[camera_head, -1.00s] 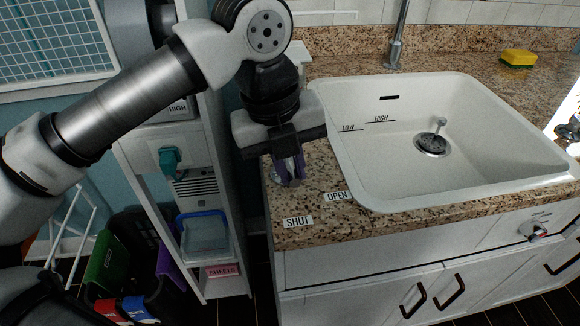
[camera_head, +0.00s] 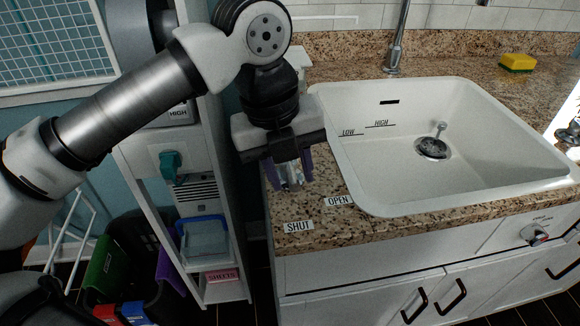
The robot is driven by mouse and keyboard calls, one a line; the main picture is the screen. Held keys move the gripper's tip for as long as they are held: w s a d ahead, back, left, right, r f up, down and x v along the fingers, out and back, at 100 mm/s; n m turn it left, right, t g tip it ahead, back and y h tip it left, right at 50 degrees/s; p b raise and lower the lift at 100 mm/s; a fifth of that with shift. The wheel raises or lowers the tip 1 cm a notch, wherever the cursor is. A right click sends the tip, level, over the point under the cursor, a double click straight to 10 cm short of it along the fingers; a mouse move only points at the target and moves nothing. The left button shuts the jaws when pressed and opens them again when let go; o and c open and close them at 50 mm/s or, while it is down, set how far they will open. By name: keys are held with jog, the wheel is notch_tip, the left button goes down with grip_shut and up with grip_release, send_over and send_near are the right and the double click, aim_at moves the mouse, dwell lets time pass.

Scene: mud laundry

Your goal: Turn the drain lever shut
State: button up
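The drain lever (camera_head: 291,178) shows as a small metallic shape on the granite counter's left end, mostly hidden by my gripper. My gripper (camera_head: 288,176) points down over it, with its purple fingers apart on either side of the metallic shape; I cannot tell whether they touch it. The SHUT label (camera_head: 298,226) lies near the counter's front edge, and the OPEN label (camera_head: 339,201) is farther right, beside the sink. The lever's direction is hidden. The sink's drain (camera_head: 432,148) has a small upright metal post above it.
The white sink (camera_head: 385,165) is empty, with LOW and HIGH marks on its wall. A faucet (camera_head: 397,40) stands behind it, and a yellow sponge (camera_head: 516,62) lies at the back right. A narrow white shelf unit (camera_head: 220,245) stands close on the left.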

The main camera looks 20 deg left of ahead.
notch_tip(320, 180, up, 14)
jog(key=s+a, duration=0.1)
jog(key=a, duration=0.1)
jog(key=shift+s+a+f, duration=0.15)
jog(key=shift+f, duration=0.05)
dwell(0.5)
